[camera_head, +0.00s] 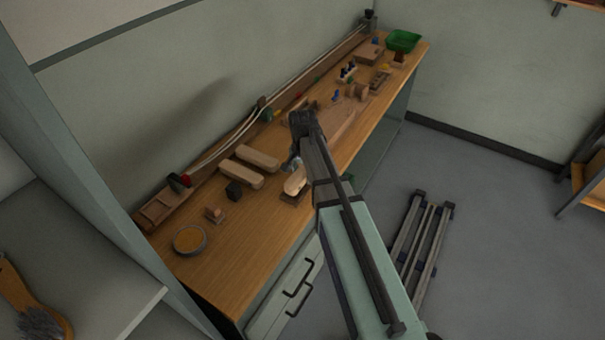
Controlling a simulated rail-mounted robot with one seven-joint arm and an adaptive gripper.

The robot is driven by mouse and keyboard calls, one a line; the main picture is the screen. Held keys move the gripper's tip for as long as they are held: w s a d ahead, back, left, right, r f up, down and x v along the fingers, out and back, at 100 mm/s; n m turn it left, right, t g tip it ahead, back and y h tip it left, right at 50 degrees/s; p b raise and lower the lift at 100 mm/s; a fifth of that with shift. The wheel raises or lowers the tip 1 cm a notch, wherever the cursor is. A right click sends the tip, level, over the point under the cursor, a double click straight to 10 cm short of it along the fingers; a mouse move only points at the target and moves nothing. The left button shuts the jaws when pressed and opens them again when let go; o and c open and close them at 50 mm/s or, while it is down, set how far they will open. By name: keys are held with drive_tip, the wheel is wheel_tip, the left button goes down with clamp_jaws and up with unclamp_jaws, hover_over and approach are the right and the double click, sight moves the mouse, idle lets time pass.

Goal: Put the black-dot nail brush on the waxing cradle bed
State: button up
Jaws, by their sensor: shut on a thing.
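My gripper (291,164) points down over the workbench, below the dark wrist of my arm. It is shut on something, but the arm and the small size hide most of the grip. A pale wooden brush body (295,180) is right beside the fingers, over a small dark brown base (292,197). I cannot tell whether it rests on that base or is held just above it. No black dot can be made out on it. Which piece is the waxing cradle is not clear; the brown base may be it.
A round tin (189,239) and a small block (214,214) stand at the near end. A green tray (402,40) stands at the far end. The bench front (238,270) is clear.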

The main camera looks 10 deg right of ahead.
drive_tip(key=shift+f, duration=0.55)
idle(0.9)
drive_tip(key=o, duration=1.4)
drive_tip(key=shift+r, duration=0.1)
